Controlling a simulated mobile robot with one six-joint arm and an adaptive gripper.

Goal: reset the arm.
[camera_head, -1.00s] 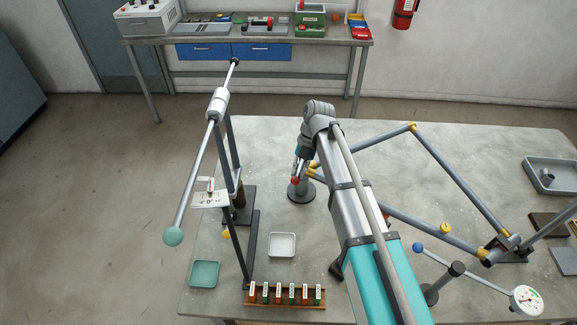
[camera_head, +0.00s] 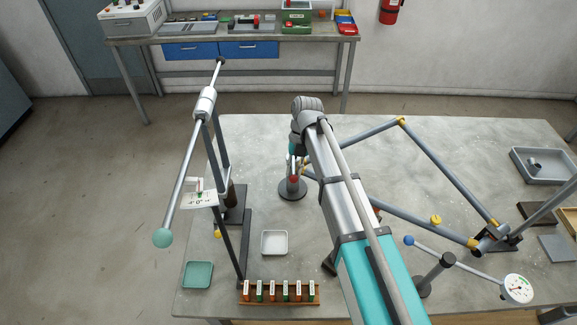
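My arm reaches from the bottom of the head view up across the workbench (camera_head: 250,140), its wrist bent down at the far end. My gripper (camera_head: 292,174) points down just above a round dark stand (camera_head: 292,190). It is small and partly hidden by my arm, so I cannot tell whether its fingers are open or shut. A small red part (camera_head: 294,179) shows at the fingertips. I cannot tell whether it is held or belongs to the stand.
A tilted balance rod on a dark post (camera_head: 180,185) stands left. A grey tube frame (camera_head: 440,165) lies right, near a dial gauge (camera_head: 517,289). A white tray (camera_head: 274,243), a green tray (camera_head: 198,275) and a rack of labelled blocks (camera_head: 279,293) sit at the front.

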